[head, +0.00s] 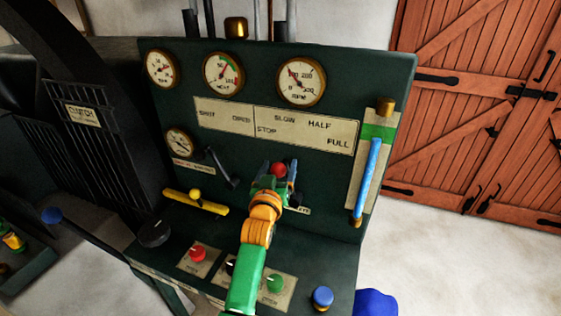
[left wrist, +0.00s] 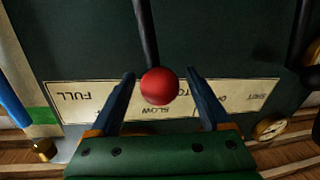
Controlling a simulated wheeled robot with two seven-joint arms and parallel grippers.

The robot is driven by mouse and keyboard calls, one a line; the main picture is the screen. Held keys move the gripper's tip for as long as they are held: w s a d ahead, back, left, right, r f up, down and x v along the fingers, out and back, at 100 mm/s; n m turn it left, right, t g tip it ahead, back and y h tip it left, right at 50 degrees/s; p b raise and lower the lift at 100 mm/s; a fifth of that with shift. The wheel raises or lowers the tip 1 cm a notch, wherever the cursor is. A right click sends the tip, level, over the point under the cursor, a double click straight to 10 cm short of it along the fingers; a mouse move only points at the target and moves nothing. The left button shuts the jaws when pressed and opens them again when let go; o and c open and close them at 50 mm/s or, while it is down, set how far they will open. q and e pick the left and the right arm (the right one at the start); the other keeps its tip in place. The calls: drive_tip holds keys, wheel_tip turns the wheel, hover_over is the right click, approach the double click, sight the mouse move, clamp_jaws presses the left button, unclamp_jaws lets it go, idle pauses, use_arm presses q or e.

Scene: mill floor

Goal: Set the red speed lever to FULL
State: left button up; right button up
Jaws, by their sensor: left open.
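The red lever knob (head: 279,169) is a round ball in front of the dark green panel, below the SLOW and STOP marks on the cream label plate (head: 318,132). FULL is at the plate's right end in the head view. My left gripper (head: 277,184) is open with its blue fingers around the knob. In the left wrist view the red knob (left wrist: 158,86) sits between the spread fingers (left wrist: 162,95), with a gap on both sides. The black lever shaft (left wrist: 146,30) runs from it to the top edge. In the head view my gripper hides the shaft. My right gripper is not in view.
Below are a red knob (head: 197,252), green knob (head: 274,283) and blue button (head: 322,297). Gauges (head: 301,81) line the panel top.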

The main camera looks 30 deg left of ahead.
use_arm(q)
drive_tip(key=shift+x, duration=1.25)
drive_tip(key=shift+f, duration=0.1)
drive_tip(key=shift+s+d, duration=0.1)
drive_tip(key=shift+c, duration=0.3)
clamp_jaws()
